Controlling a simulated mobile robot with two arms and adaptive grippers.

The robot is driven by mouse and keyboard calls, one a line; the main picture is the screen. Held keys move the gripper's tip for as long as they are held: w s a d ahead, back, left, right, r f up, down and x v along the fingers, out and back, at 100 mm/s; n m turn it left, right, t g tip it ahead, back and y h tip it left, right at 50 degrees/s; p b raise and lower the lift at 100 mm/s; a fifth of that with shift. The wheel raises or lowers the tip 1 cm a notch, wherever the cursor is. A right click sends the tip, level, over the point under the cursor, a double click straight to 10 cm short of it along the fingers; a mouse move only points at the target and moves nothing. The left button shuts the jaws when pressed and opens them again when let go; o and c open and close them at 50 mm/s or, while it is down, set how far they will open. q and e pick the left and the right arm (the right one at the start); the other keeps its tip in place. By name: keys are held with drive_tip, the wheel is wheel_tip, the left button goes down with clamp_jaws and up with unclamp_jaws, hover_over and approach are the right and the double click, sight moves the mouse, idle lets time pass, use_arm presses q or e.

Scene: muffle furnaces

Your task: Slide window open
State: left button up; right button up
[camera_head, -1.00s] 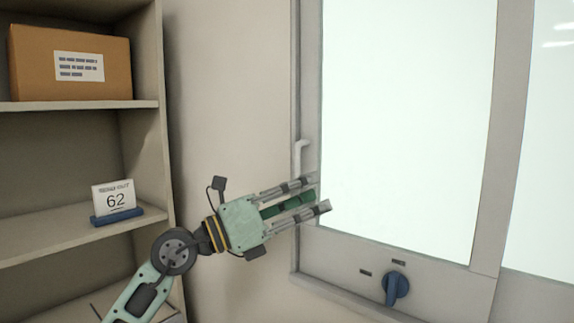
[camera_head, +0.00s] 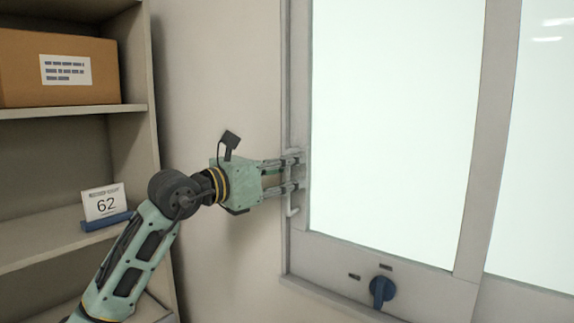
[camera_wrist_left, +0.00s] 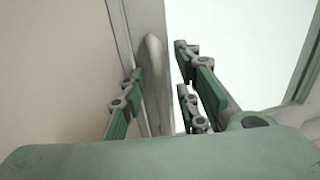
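The window (camera_head: 395,120) fills the right of the head view, with pale glass in a grey frame. A slim white handle (camera_head: 292,210) stands upright on the frame's left side; its lower end shows below my fingers, and the rest is largely hidden by them. My left gripper (camera_head: 297,171) is at the handle, with its fingers spread. In the left wrist view the handle (camera_wrist_left: 154,85) stands between the open fingers, nearer the left one. A gap shows on the right finger's side; I cannot tell whether the left finger touches it. My right gripper is not in view.
A blue knob (camera_head: 382,290) sits on the lower window frame. A shelf unit (camera_head: 125,150) on the left holds a cardboard box (camera_head: 60,68) and a card marked 62 (camera_head: 104,203). Bare wall lies between shelf and window.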

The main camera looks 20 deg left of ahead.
use_arm(q)
clamp_jaws()
idle(0.3)
idle(0.4)
